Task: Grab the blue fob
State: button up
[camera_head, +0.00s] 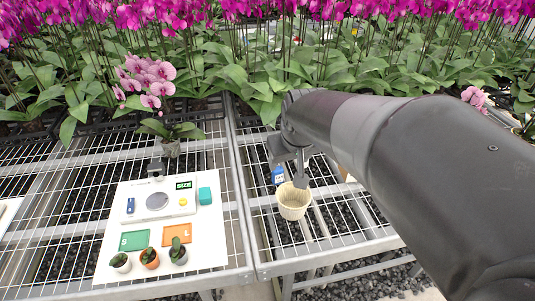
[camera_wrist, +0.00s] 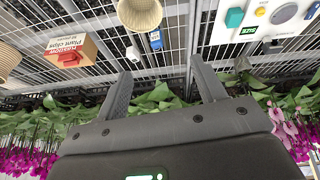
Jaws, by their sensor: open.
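A small blue piece with a white label (camera_head: 278,176) is on the mesh bench just behind the cream pot (camera_head: 294,203). It also shows in the wrist view (camera_wrist: 155,40), beyond and between my fingertips. A second, dark blue piece (camera_head: 130,205) lies on the white scale at the left; its edge shows in the wrist view (camera_wrist: 313,10). I cannot tell for certain which is the fob. My gripper (camera_head: 289,163) is open and empty above the mesh, near the labelled blue piece and apart from it. It also shows in the wrist view (camera_wrist: 161,70).
A white board (camera_head: 112,240) carries the scale, a teal block (camera_head: 205,195), green and orange squares and several small potted plants. A cardboard box of plant clips (camera_wrist: 82,52) stands near the cream pot. Dense orchids (camera_head: 260,70) line the back. Bare mesh (camera_head: 240,185) separates board and pot.

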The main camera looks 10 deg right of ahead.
jog(key=w+d+f, duration=0.2)
jog(key=w+f, duration=0.7)
jog(key=w, duration=0.3)
jog(key=n+y, duration=0.1)
send_near(278, 174)
jog(key=w, duration=0.2)
jog(key=x, duration=0.7)
jog(key=s+x, duration=0.1)
jog(key=x, duration=0.3)
jog(key=shift+w+d+f, duration=0.1)
jog(key=shift+d+f, duration=0.1)
jog(key=shift+f, duration=0.3)
jog(key=c, duration=1.1)
